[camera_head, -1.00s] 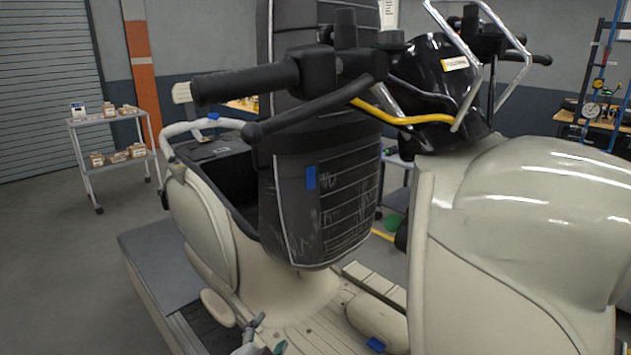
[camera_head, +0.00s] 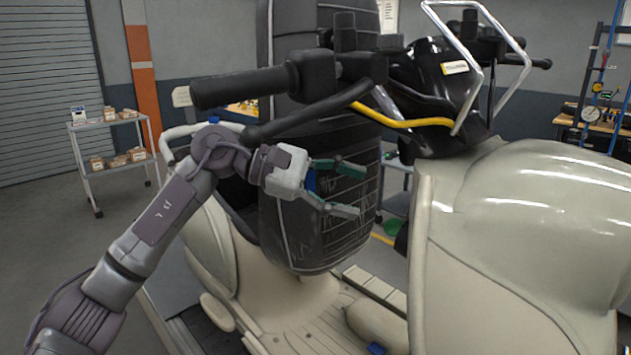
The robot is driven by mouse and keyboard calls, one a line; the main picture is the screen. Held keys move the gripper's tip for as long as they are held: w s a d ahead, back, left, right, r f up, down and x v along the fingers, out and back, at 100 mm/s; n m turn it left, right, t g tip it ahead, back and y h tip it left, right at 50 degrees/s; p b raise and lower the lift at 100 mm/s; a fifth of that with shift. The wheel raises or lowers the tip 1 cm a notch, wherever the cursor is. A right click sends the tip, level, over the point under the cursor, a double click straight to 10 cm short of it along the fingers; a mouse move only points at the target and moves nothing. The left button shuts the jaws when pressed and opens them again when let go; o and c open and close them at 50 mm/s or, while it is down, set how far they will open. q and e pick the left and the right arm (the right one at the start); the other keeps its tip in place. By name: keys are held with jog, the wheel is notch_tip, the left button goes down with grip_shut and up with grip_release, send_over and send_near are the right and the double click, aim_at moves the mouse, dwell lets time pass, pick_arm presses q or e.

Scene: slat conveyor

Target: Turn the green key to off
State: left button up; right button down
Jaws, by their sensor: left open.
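A small green piece (camera_head: 392,227), which looks like the green key, shows beside the dark part at the inner edge of the scooter's cream front shield (camera_head: 422,265). Its exact turn position is too small to tell. My left gripper (camera_head: 358,192) is open and empty, its two fingers spread and pointing right. It is in front of the black seat-like panel (camera_head: 300,235), to the left of and a little above the green piece, apart from it in the picture. My right gripper is not in view.
The scooter's handlebar grip (camera_head: 245,82) and black lever (camera_head: 310,112) reach over my left gripper. A yellow cable (camera_head: 405,122) runs to the right. The cream floorboard (camera_head: 310,315) lies below. A grey cart with boxes (camera_head: 112,125) stands at the back left.

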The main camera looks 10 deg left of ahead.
aim_at(389, 225)
pick_arm(q)
jog(key=a+m+y, duration=0.2)
jog(key=a+y, duration=0.1)
jog(key=a, duration=0.2)
jog(key=p+x, duration=0.1)
jog(key=x, duration=0.3)
jog(key=p+x, duration=0.1)
jog(key=x, duration=0.3)
jog(key=w+p+x, duration=0.1)
jog(key=p+x, duration=0.1)
jog(key=x, duration=0.2)
jog(key=shift+d+f, duration=0.4)
jog(key=shift+d, duration=0.1)
